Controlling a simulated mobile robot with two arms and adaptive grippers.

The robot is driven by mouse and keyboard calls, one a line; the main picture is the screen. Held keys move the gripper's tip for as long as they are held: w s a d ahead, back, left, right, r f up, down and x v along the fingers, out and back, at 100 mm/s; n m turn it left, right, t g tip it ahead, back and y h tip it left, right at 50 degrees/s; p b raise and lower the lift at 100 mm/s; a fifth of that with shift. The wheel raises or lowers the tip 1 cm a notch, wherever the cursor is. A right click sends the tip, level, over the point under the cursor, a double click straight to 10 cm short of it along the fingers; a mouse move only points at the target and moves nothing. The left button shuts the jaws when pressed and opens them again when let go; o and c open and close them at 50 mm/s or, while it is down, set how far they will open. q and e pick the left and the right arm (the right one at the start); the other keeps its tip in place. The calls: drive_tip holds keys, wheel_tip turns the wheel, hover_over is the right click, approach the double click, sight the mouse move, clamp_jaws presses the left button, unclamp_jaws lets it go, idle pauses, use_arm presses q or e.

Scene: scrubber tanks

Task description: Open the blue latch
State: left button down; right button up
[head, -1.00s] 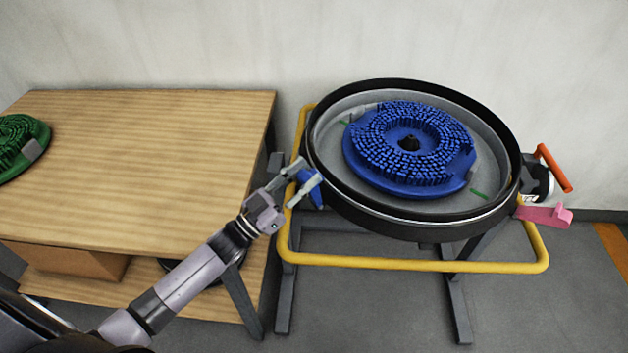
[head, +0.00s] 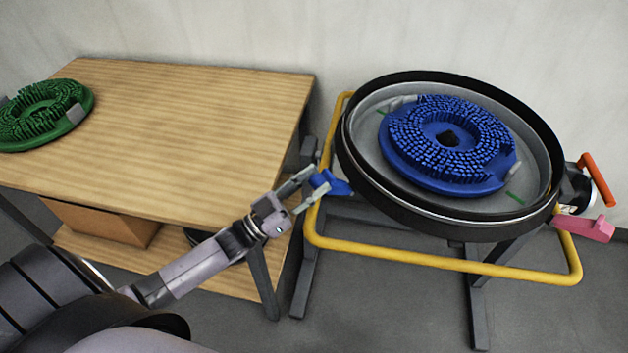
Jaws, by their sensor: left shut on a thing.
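The blue latch (head: 335,184) sits on the left side of the round black-rimmed tank (head: 440,227) in the head view. It now sticks out to the left from the tank's wall. My left gripper (head: 314,187) has its two fingers around the latch's outer end and is shut on it. The fingers hide part of that end. A pink latch (head: 587,228) sticks out from the tank's right side. My right gripper is not in view.
The tank holds a blue brush disc (head: 450,165) and stands on a yellow-railed frame (head: 440,262). An orange handle (head: 597,180) is at its right. A wooden table (head: 190,135) with a green brush disc (head: 45,113) stands left, a cardboard box (head: 100,222) below.

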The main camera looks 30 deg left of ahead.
use_arm(q)
drive_tip(key=shift+s+d+f, duration=0.1)
drive_tip(key=shift+d+f, duration=0.05)
drive_tip(key=shift+f, duration=0.45)
drive_tip(key=c, duration=1.6)
unclamp_jaws()
drive_tip(key=o, duration=0.4)
drive_tip(key=shift+w+d+r, duration=0.1)
drive_tip(key=shift+w+r, duration=0.05)
drive_tip(key=shift+w, duration=0.15)
drive_tip(key=shift+o, duration=0.2)
drive_tip(key=shift+s+r, duration=0.1)
drive_tip(key=shift+r, duration=0.05)
drive_tip(key=shift+r, duration=0.15)
wheel_tip(320, 180, up, 10)
drive_tip(key=shift+f, duration=0.15)
